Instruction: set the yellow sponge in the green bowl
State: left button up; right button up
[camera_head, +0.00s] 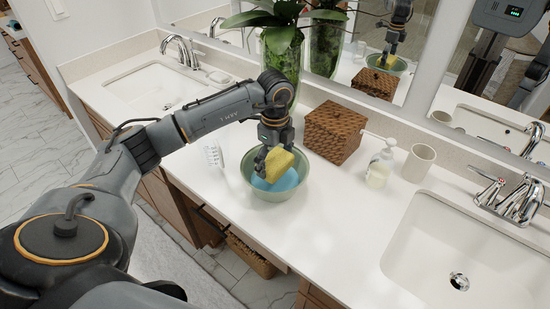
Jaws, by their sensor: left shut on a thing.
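The yellow sponge (275,163) is held in my left gripper (268,157), which is shut on it and points down. The sponge is tilted and sits over the green bowl (256,190), at about rim height. The green bowl stands on the white counter and has something blue (282,183) inside, partly hidden by the sponge and gripper. I cannot tell whether the sponge touches the blue thing. My right gripper does not show.
A brown woven box (334,133), a soap bottle (381,165) and a beige cup (419,163) stand right of the bowl. A plant in a green glass vase (284,60) stands behind. A clear tumbler (213,154) is left of the bowl. Sinks lie at both sides; the counter in front is clear.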

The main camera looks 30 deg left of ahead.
aim_at(275, 159)
pick_arm(q)
jog(key=shift+f, duration=0.1)
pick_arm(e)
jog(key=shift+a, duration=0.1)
pick_arm(q)
jog(key=o, duration=0.6)
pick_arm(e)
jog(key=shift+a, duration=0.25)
pick_arm(q)
jog(key=shift+r+p, duration=0.4)
jog(key=shift+r, duration=0.05)
notch_tip(275, 159, up, 6)
jog(key=p, duration=0.4)
jog(key=shift+r+p, duration=0.15)
jog(key=shift+p, duration=0.15)
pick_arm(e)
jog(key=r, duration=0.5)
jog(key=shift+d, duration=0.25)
